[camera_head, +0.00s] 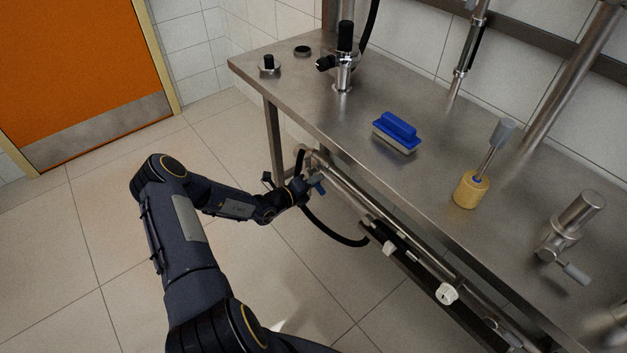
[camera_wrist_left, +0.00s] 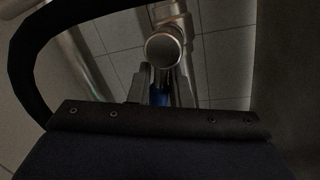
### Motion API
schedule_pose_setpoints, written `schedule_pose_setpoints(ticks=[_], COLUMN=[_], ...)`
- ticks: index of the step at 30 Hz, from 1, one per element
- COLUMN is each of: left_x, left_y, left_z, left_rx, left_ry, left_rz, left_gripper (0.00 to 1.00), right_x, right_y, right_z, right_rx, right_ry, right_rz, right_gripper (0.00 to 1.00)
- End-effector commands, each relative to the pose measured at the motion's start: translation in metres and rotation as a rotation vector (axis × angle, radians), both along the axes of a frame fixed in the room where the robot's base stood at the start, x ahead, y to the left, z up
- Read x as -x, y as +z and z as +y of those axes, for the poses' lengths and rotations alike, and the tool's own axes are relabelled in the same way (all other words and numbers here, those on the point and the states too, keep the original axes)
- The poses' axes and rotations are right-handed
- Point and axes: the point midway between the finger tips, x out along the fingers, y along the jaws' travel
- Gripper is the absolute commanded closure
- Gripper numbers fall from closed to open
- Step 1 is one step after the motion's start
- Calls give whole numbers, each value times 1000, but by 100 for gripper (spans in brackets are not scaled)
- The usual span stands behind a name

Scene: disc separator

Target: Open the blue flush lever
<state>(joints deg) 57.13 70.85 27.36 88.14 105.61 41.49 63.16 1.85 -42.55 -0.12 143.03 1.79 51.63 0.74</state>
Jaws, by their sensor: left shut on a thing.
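The blue flush lever (camera_head: 318,187) sits on the pipework under the front edge of the steel table. My left gripper (camera_head: 306,187) is at the lever and shut on it. In the left wrist view the blue of the lever (camera_wrist_left: 159,97) shows between the fingers, just below a round metal pipe end (camera_wrist_left: 163,49). Most of the lever is hidden by the fingers there. My right gripper is not in view.
The steel table (camera_head: 300,95) overhangs the pipes. A blue-backed brush (camera_head: 397,132) and a yellow-based tool (camera_head: 471,190) stand on it. A black hose (camera_head: 335,237) loops below the lever. White knobs (camera_head: 447,293) line the lower pipe. Floor at left is clear.

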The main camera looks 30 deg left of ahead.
Motion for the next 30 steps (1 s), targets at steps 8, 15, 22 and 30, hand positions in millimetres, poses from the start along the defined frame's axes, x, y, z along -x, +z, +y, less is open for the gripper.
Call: schedule_pose_setpoints(ticks=[8, 15, 22, 30], left_x=[1, 1, 1, 1], left_y=[7, 10, 12, 12], left_z=[-1, -1, -2, -1], left_rx=[191, 294, 335, 343], left_ry=[0, 2, 1, 2], left_rz=[80, 123, 139, 143], left_gripper=[100, 100, 100, 100], right_x=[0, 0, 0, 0], right_y=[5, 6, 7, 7], right_z=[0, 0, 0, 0], right_rx=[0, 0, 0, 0], right_ry=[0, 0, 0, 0], right_rz=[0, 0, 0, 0], right_gripper=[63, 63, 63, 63])
